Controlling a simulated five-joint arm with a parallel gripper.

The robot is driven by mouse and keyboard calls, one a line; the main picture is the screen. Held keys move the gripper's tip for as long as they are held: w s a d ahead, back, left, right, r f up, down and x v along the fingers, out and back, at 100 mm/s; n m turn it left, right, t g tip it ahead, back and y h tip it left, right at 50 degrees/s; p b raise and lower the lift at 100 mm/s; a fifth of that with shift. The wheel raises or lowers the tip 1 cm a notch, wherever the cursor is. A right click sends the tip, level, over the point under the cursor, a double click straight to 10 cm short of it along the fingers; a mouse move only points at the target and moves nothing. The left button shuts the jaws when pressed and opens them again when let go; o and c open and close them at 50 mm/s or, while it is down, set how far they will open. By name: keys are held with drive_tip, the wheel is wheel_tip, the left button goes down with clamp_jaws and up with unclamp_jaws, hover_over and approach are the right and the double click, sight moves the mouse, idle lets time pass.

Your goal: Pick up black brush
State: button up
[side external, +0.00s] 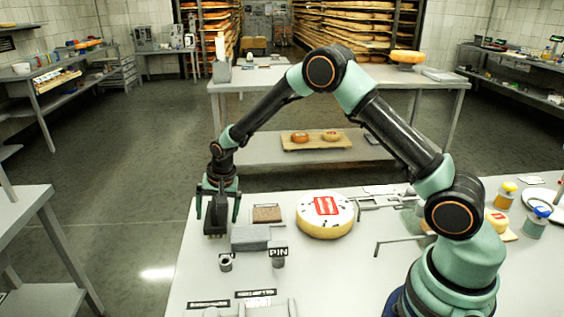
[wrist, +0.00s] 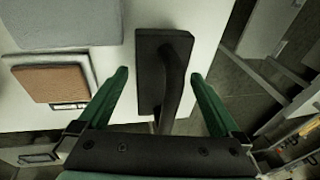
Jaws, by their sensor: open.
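The black brush (wrist: 154,65) is a dark rectangular block with a raised curved handle. In the wrist view it lies on the white table (wrist: 113,67) near its edge, between the two green fingers of my gripper (wrist: 160,84). The fingers stand apart from it on both sides. In the side view the brush (side external: 215,224) shows below my gripper (side external: 218,212) at the table's far left corner. My gripper is open and empty, pointing down over the brush. The exact height gap cannot be told.
A grey block (side external: 251,237) and a brown pad (side external: 267,214) lie right of the brush. A cheese wheel (side external: 325,214) with a red label sits further right. Small metal cups (side external: 226,263) stand in front. The table edge is close on the left.

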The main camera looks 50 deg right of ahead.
drive_tip(key=c, duration=1.5)
drive_tip(key=shift+r, duration=0.15)
wheel_tip(320, 180, up, 20)
drive_tip(key=shift+f, duration=0.1)
